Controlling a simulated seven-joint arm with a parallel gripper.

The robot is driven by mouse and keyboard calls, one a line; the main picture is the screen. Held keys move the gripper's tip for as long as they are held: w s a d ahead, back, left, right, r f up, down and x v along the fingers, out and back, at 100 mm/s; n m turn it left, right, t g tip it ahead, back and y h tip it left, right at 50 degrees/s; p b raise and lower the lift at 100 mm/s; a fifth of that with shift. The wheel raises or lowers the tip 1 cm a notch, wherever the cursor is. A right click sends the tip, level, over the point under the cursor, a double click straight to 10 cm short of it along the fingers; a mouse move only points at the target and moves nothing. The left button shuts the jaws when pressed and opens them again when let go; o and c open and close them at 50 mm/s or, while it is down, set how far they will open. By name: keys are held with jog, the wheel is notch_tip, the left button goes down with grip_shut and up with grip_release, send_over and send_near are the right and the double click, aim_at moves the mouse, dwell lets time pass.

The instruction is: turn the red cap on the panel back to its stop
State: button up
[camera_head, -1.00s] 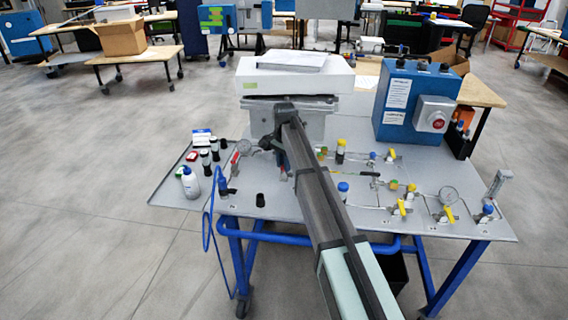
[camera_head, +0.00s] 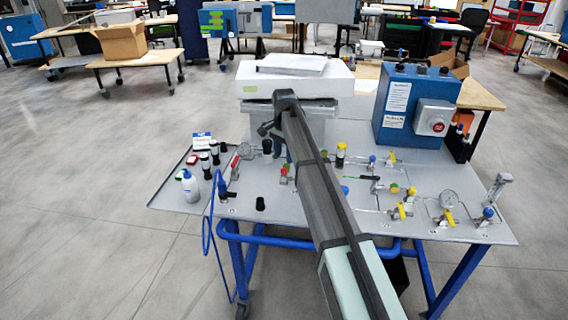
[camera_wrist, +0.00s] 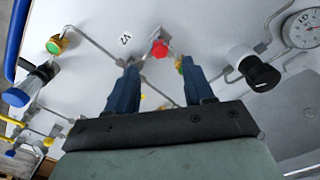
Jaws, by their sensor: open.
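The red cap (camera_wrist: 160,49) sits on a small fitting on the grey panel (camera_wrist: 90,75) in the wrist view. It also shows in the head view (camera_head: 284,168), just below the end of my arm. My gripper (camera_wrist: 159,68) is open and empty. Its two blue fingers point toward the panel, one on each side of the cap's line. The cap appears just beyond the fingertips, and I see no contact. In the head view my fingers are mostly hidden by my own arm.
A black knob (camera_wrist: 260,76) and a gauge (camera_wrist: 303,30) stand to the right in the wrist view. A green-yellow fitting (camera_wrist: 56,45) and a blue-capped part (camera_wrist: 17,97) are at left. The blue box (camera_head: 412,104) and white instrument (camera_head: 295,80) stand at the panel's back.

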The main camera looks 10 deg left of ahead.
aim_at(284, 168)
notch_tip(284, 168, up, 8)
dwell(0.4)
jog(key=shift+f, duration=0.1)
dwell(1.0)
